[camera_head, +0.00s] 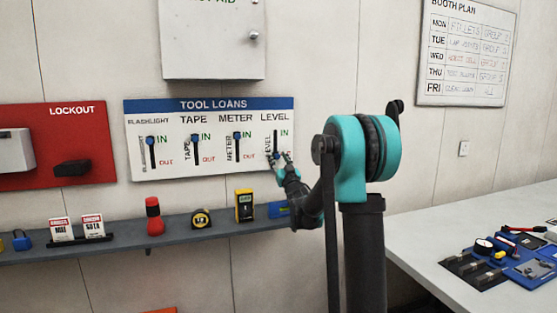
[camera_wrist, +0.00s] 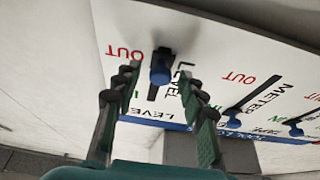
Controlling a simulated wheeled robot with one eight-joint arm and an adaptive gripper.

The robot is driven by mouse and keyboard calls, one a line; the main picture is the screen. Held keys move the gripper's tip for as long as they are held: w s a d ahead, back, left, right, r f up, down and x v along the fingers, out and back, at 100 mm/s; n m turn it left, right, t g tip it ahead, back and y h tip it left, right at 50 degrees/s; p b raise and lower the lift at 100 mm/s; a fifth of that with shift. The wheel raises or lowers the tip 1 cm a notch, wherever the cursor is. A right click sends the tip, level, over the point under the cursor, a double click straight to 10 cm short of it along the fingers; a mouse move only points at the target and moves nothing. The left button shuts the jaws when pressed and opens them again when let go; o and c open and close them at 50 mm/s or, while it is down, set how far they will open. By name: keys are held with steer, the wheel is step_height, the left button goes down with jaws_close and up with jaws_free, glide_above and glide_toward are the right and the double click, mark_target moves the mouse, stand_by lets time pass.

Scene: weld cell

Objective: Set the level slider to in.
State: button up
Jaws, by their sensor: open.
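The tool loans board (camera_head: 210,172) hangs on the wall, with the level slider at its right end. In the wrist view, which is upside down, the level slider's blue knob (camera_wrist: 160,70) sits at the OUT end of its dark slot. My gripper (camera_head: 284,157) is at the lower part of the level slot in the head view and partly hides the knob. In the wrist view my gripper (camera_wrist: 160,76) is open, with one fingertip on each side of the knob. I see a gap on both sides; whether the tips reach its depth I cannot tell.
The flashlight knob (camera_head: 151,139), tape knob (camera_head: 195,138) and meter knob (camera_head: 237,135) are near IN. A shelf (camera_head: 180,231) below holds a red-topped flashlight (camera_head: 154,215), tape measure (camera_head: 201,219) and yellow meter (camera_head: 244,205). A white cabinet (camera_head: 210,40) hangs above. A workbench (camera_head: 425,233) stands right.

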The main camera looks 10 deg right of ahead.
jaws_close()
glide_toward(275, 129)
steer(key=x, duration=0.5)
steer(key=shift+w, duration=0.2)
steer(key=shift+r, duration=0.1)
jaws_free()
steer(key=shift+s, duration=0.1)
